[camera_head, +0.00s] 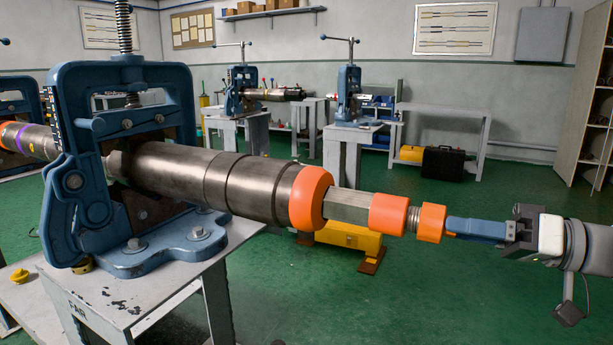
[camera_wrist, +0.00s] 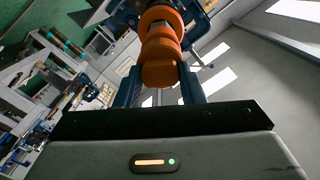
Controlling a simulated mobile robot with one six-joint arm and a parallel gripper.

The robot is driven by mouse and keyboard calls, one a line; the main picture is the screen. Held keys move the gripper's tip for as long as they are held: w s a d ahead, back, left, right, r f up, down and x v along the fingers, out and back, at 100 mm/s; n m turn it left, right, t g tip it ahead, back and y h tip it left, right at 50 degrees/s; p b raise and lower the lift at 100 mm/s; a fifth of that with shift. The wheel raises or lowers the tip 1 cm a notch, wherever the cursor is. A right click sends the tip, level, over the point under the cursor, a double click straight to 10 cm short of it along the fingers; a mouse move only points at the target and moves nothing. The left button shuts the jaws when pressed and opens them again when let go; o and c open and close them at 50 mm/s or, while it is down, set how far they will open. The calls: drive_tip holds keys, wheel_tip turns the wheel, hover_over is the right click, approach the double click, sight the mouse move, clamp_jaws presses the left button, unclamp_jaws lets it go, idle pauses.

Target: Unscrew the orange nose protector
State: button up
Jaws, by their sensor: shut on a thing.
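The orange nose protector (camera_head: 432,222) is at the free right end of a long metal tool (camera_head: 180,172) in the head view. A short stretch of grey thread (camera_head: 413,217) shows between it and the wider orange ring (camera_head: 388,214). My gripper (camera_head: 449,226) comes from the right, in line with the tool, its blue fingers shut on the protector. In the wrist view the protector (camera_wrist: 159,73) sits between the two fingers of my gripper (camera_wrist: 160,84), with the other orange rings behind it. The finger contact is partly hidden in the head view.
A blue pipe vise (camera_head: 125,255) holds the tool on a grey stand (camera_head: 165,290). A larger orange collar (camera_head: 312,198) is on the tool. A yellow box (camera_head: 350,235) is on the floor beyond. Green floor (camera_head: 430,290) is open below my arm.

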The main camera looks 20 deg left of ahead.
drive_tip(key=o, duration=0.9)
drive_tip(key=shift+d, duration=1.1)
drive_tip(key=shift+r, duration=0.1)
